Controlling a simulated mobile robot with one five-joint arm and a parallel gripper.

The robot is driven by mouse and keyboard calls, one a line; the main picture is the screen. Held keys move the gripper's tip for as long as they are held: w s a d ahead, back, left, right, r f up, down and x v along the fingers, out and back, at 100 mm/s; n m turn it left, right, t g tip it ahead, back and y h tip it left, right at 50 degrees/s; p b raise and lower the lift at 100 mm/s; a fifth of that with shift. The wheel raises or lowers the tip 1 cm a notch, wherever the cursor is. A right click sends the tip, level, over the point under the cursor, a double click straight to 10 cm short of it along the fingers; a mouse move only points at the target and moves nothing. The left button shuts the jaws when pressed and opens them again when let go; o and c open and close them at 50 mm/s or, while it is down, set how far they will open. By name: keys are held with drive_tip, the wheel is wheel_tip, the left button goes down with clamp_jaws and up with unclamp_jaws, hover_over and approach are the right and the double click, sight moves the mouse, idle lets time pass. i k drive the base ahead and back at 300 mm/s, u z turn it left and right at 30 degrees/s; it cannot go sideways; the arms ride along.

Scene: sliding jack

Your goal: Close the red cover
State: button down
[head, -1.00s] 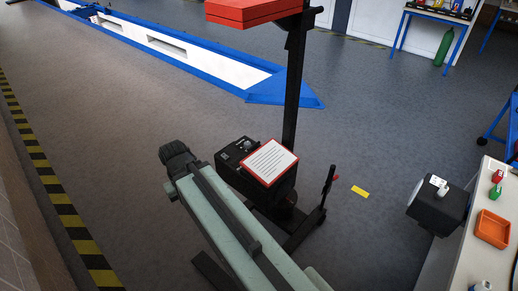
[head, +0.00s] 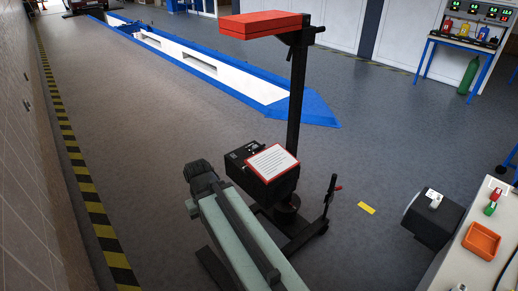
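A flat red block (head: 258,24), which looks like the red cover, sits at the top of a black upright post (head: 297,100). It juts out to the left of the post. The pictures do not show whether it is open or closed. A black box (head: 245,157) stands low by the post, with a red-framed white printed panel (head: 272,162) tilted on its top. I make out no fingers of my gripper in the head view. Nothing is seen touching the red block.
A pale green beam (head: 245,240) with a black end runs up from the bottom, beside the black box. A bench with an orange tray (head: 482,241) and a black round-faced unit (head: 433,217) are at the right. A blue-edged white pit (head: 205,65) crosses behind. Grey floor at left is clear.

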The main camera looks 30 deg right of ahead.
sight(270, 163)
drive_tip(key=u, duration=0.2)
drive_tip(key=i, duration=1)
drive_tip(key=z, duration=0.05)
